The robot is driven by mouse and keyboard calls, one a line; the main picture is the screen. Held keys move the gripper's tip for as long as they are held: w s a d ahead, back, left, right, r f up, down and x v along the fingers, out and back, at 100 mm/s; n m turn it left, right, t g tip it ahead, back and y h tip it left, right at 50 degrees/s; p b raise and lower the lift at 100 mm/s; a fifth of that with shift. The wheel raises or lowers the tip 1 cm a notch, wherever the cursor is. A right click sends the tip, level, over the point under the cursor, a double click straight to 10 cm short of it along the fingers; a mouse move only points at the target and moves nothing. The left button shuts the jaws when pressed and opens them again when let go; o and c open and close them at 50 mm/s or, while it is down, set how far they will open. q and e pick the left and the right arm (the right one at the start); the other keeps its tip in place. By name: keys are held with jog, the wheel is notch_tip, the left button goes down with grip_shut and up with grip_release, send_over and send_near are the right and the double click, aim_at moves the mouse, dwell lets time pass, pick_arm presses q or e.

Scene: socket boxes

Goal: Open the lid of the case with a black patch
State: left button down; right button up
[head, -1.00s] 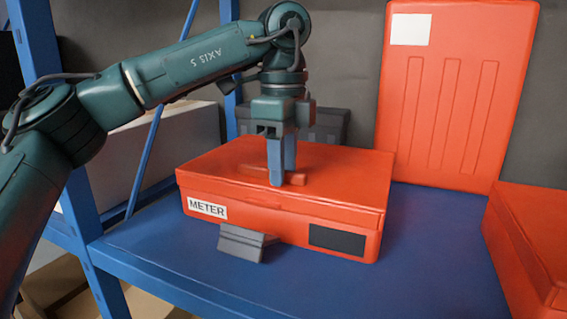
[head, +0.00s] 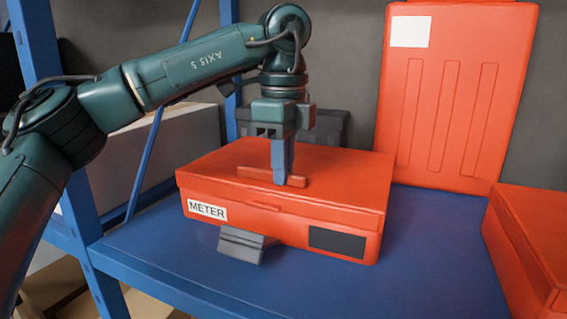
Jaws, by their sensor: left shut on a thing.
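The red case (head: 330,199) stands on the blue shelf in the head view, its lid closed. Its front has a white METER label (head: 207,209) at the left and a black patch (head: 337,242) at the right. A grey latch (head: 243,244) hangs down and forward from the lower front edge. A low red handle bar (head: 272,178) lies on top of the lid. My left gripper (head: 281,180) points straight down over the lid, its blue fingers shut on the handle bar. My right gripper does not show.
The blue shelf (head: 430,260) has free room to the right of the case. A tall red panel with a white label (head: 450,110) stands upright at the back. Another red case (head: 530,245) is at the right edge. A dark grey box (head: 328,127) is behind the case. A blue post (head: 60,130) rises at the left.

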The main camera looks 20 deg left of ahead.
aim_at(297, 170)
pick_arm(q)
jog(key=shift+r, duration=0.1)
